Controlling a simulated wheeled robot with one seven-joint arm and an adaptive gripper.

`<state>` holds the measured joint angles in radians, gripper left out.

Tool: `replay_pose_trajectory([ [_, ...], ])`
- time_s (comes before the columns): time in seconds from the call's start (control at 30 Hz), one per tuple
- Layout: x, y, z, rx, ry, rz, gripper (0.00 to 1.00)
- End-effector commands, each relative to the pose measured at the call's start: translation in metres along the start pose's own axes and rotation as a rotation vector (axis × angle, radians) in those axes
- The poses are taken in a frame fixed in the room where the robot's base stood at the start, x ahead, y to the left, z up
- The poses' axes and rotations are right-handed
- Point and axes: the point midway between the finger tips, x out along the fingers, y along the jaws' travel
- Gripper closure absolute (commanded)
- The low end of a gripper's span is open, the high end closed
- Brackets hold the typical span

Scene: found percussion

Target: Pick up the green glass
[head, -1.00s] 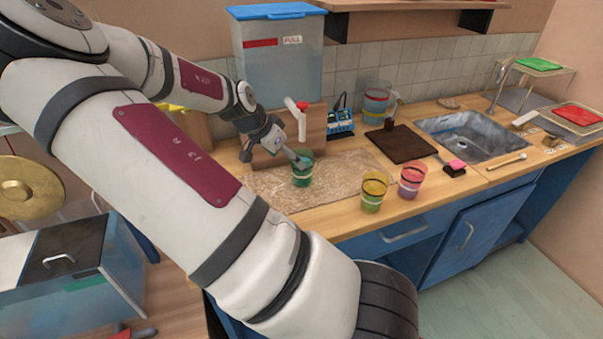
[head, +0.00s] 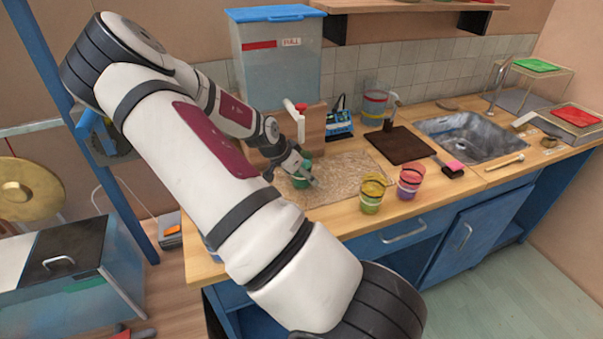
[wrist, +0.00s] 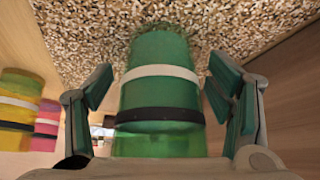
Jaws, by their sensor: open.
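The green glass (head: 301,181) stands on the speckled mat (head: 345,178) on the counter, partly hidden by my gripper in the head view. In the wrist view the green glass (wrist: 160,85), with a white band and a black band, lies between my two fingers. My gripper (wrist: 162,100) is open, with a finger on each side of the glass and a visible gap on both sides. In the head view my gripper (head: 298,177) is at the glass.
A yellow glass (head: 371,194) and a pink glass (head: 410,181) stand to the right near the counter's front edge. A tap with a red top (head: 300,108) and a large blue-lidded container (head: 279,62) stand behind. A dark board (head: 401,144) lies further right.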

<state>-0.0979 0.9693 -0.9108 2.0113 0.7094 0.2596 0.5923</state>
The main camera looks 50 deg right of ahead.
Motion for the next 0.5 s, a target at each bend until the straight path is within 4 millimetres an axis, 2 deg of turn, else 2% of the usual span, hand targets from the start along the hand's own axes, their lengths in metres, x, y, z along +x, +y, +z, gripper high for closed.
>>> replay_pose_trajectory([
  [0.13, -0.0002, -0.0002, 0.0000, 0.000, 0.000, 0.000, 0.26],
  [0.17, -0.0003, -0.0002, 0.0000, 0.000, 0.000, 0.000, 0.30],
  [0.4, -0.0004, -0.0001, 0.0000, 0.000, 0.000, 0.000, 0.85],
  [0.5, -0.0007, -0.0004, -0.0006, 0.001, 0.001, -0.001, 0.99],
])
